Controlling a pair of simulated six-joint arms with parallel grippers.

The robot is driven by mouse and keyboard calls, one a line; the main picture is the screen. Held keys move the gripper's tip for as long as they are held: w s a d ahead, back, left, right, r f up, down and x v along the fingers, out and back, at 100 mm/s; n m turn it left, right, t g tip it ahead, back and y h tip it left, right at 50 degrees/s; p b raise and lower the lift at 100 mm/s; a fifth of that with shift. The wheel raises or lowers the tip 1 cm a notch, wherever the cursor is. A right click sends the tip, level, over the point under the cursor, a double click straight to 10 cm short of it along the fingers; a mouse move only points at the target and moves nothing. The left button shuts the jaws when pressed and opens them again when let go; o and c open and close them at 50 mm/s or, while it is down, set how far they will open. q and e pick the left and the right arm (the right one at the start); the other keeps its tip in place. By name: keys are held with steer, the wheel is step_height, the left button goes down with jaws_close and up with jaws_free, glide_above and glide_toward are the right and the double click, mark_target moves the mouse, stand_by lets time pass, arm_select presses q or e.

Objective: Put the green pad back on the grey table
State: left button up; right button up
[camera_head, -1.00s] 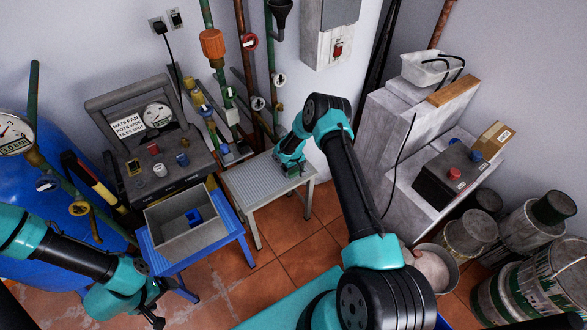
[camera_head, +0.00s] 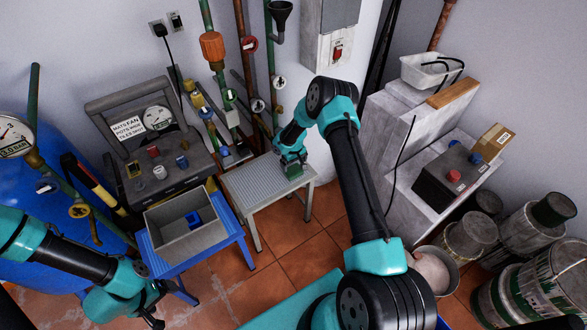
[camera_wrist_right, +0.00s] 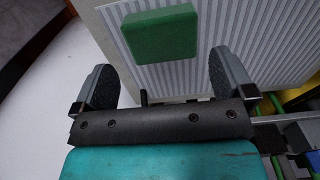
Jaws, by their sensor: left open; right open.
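The green pad (camera_head: 294,171) lies on the ribbed top of the grey table (camera_head: 246,188), near its right end. In the right wrist view the pad (camera_wrist_right: 160,34) lies flat on the ribbed surface (camera_wrist_right: 262,45), apart from both fingers. My right gripper (camera_head: 291,158) is open and empty, just above and behind the pad in the head view; its spread fingers (camera_wrist_right: 163,62) also show in the wrist view. My left gripper (camera_head: 153,312) is low at the left by the blue stool, its jaws small in view; it is open.
A grey bin (camera_head: 163,241) with a blue item (camera_head: 193,218) inside stands on a blue stool (camera_head: 243,229) left of the table. A control box (camera_head: 183,186) and pipes stand behind. Several paint tins (camera_head: 470,237) stand at right. The table's left part is clear.

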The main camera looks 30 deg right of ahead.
mark_target(294, 170)
step_height(294, 170, up, 11)
steer(key=shift+r, duration=0.15)
stand_by(0.6)
steer(key=s+a+f+m+y, duration=0.1)
steer(key=s+a+f+y, duration=0.1)
steer(key=s+a, duration=0.7)
steer(key=s+a+f+y, duration=0.1)
steer(key=s+a+y, duration=0.1)
steer(key=s+a, duration=0.8)
steer(key=s+r+m, duration=0.1)
steer(key=s+r, duration=0.1)
steer(key=s, duration=1)
steer(key=shift+d+m+t, duration=0.15)
steer(key=shift+m+t, duration=0.15)
steer(key=shift+t, duration=0.1)
